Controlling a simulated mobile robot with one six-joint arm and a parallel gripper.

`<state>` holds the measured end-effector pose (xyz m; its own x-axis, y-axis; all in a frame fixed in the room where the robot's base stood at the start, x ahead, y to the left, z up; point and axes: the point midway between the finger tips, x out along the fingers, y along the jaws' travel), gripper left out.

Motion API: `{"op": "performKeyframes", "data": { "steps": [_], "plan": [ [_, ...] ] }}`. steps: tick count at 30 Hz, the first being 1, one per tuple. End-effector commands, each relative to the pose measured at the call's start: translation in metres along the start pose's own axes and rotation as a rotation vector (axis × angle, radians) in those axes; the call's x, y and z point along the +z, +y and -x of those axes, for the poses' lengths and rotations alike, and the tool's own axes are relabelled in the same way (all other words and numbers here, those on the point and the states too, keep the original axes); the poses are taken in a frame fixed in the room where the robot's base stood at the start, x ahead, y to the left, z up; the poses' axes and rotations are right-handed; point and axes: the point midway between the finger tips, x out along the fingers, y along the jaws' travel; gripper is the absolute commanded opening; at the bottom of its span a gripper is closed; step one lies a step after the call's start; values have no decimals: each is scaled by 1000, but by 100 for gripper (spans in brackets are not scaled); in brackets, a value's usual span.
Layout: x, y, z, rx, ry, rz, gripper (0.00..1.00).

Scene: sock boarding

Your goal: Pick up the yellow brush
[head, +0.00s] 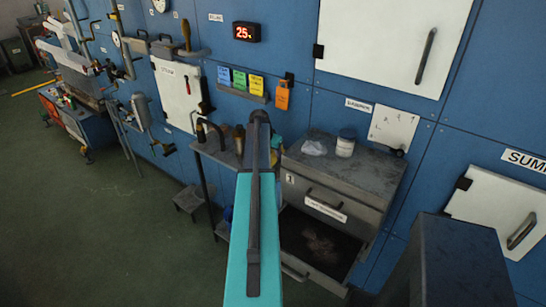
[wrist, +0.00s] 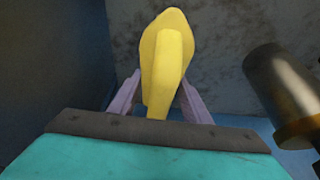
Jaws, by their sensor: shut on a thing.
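In the wrist view the yellow brush (wrist: 166,60) stands upright between the two purple fingers of my gripper (wrist: 159,92). The fingers are closed on its narrow lower part, and its broad end points up in the picture. Whether the brush still touches a surface is not clear. In the head view my teal arm reaches toward the small shelf by the wall and hides the gripper and the brush.
A dark metal cylinder with a brass-coloured end (wrist: 280,85) stands close to the right of the brush. In the head view a grey drawer cabinet (head: 368,168) stands right of my arm, its lower drawer (head: 345,262) open. A white jar (head: 345,145) sits on top.

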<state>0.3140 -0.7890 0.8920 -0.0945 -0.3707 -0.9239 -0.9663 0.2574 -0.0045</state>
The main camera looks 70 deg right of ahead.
Motion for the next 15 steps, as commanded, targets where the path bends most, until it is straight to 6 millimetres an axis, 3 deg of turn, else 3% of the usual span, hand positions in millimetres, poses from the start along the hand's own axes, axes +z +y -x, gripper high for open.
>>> {"op": "performKeyframes", "data": {
  "steps": [8, 15],
  "plan": [
    [-6, 0, 14, -1, 1, -1, 15],
    [-17, -1, 40, -2, 2, 0, 15]
  ]
}}
